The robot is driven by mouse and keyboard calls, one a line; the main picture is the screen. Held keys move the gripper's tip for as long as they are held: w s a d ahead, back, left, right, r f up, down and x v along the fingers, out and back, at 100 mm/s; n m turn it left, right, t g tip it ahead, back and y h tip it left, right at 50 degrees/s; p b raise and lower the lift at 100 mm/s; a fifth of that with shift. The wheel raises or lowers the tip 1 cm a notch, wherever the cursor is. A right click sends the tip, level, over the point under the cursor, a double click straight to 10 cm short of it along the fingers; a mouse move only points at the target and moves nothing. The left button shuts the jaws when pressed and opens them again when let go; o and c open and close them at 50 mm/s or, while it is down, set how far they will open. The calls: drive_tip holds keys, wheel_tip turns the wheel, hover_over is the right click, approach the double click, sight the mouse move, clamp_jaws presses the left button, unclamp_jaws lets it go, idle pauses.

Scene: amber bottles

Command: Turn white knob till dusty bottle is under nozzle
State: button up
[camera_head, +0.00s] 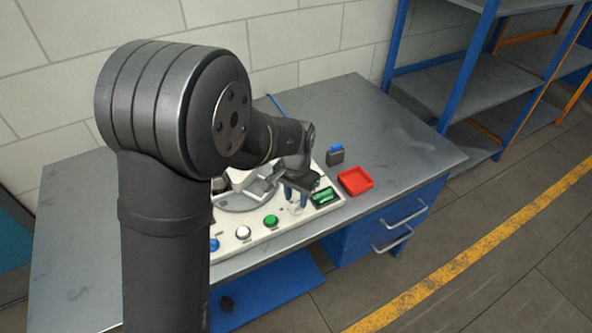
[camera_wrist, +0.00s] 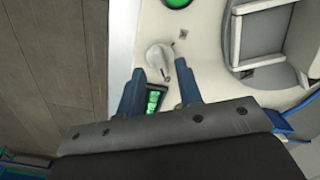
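The white knob (camera_wrist: 160,56) sits on the pale panel (camera_wrist: 204,40), with a small pointer-like part at its lower edge in the wrist view. My gripper (camera_wrist: 159,72) is open and empty, its two blue fingers apart on either side of the knob's near edge; I cannot tell whether they touch it. In the head view my gripper (camera_head: 295,191) is low over the panel's right part, and the knob (camera_head: 296,209) shows just below it. A grey round turntable (camera_head: 240,203) is partly hidden by my arm. I cannot make out the dusty bottle or the nozzle.
A green display (camera_head: 322,196) is right of the knob. Green (camera_head: 271,221), white (camera_head: 243,232) and blue (camera_head: 213,245) buttons line the panel's front. A red tray (camera_head: 355,181) and a dark blue-topped box (camera_head: 335,155) stand on the grey table (camera_head: 405,150), whose right side is clear.

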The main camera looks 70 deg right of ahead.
wheel_tip(320, 180, up, 16)
drive_tip(key=shift+f, duration=0.25)
drive_tip(key=shift+f, duration=0.15)
idle(0.4)
wheel_tip(320, 180, down, 17)
drive_tip(key=shift+f, duration=0.1)
idle(0.5)
drive_tip(key=shift+a+f, duration=0.1)
drive_tip(key=n, duration=0.4)
wheel_tip(320, 180, up, 18)
drive_tip(key=n+g+y, duration=0.1)
drive_tip(key=n+g, duration=0.2)
drive_tip(key=n, duration=0.8)
hover_over(296, 204)
drive_tip(key=f, duration=1.4)
drive_tip(key=shift+w+d, duration=0.15)
drive_tip(key=shift+d, duration=0.1)
idle(0.4)
